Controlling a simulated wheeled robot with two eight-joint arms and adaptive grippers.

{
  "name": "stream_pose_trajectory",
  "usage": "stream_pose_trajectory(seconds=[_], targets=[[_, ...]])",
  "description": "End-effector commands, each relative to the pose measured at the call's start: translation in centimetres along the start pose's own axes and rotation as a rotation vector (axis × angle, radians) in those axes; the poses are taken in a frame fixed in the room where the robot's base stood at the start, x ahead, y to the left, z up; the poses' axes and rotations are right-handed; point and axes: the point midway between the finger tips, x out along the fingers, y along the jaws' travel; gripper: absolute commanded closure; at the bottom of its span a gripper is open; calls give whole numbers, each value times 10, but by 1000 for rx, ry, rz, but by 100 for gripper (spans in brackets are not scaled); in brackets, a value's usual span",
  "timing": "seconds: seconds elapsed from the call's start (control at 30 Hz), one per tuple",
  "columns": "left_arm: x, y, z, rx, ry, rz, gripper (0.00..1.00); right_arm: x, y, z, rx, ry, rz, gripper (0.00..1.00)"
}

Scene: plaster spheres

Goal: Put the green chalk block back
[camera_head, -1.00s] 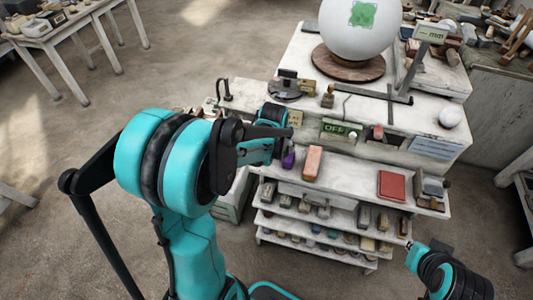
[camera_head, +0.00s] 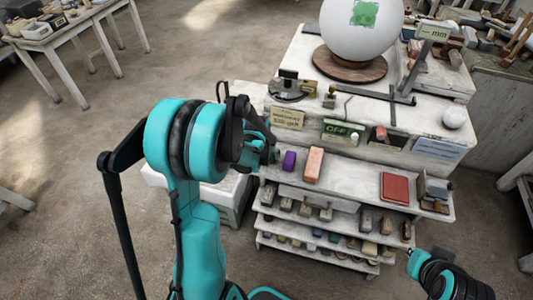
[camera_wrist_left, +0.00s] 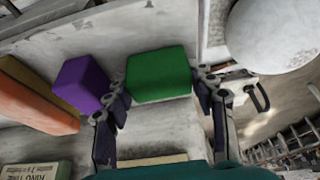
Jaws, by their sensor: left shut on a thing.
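The green chalk block (camera_wrist_left: 158,74) sits between the fingers of my left gripper (camera_wrist_left: 160,98) in the left wrist view, beside the purple block (camera_wrist_left: 82,84). My left gripper is shut on it. In the head view only a sliver of the green block (camera_head: 272,156) shows at the left end of the upper shelf (camera_head: 350,182), left of the purple block (camera_head: 289,160); my left arm hides the rest. I cannot tell whether the green block touches the shelf. My right gripper (camera_head: 414,254) is low at the right, apart from the shelves, and its jaws are too small to read.
An orange block (camera_head: 314,164) stands right of the purple one, and a red block (camera_head: 394,187) lies farther right. Lower shelves hold several small blocks. A large white sphere (camera_head: 360,38) stands on a wooden disc on top. A small sign (camera_head: 287,118) fronts the upper ledge.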

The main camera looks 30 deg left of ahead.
Motion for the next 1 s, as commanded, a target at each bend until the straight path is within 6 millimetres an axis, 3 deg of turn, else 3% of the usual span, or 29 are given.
stream_pose_trajectory(seconds=[0.07,0.1,0.17,0.57,1.0], targets=[[3,0,1,0,0,0,78,3,0,2,0,0,0,100],[3,0,1,0,0,0,37,2,0,2,0,0,0,100],[2,0,1,0,0,0,24,2,0,2,0,0,0,100],[-3,0,-1,0,0,0,24,-2,0,-2,0,0,0,100],[-93,0,-1,-1,0,0,24,-22,0,-16,0,0,0,100]])
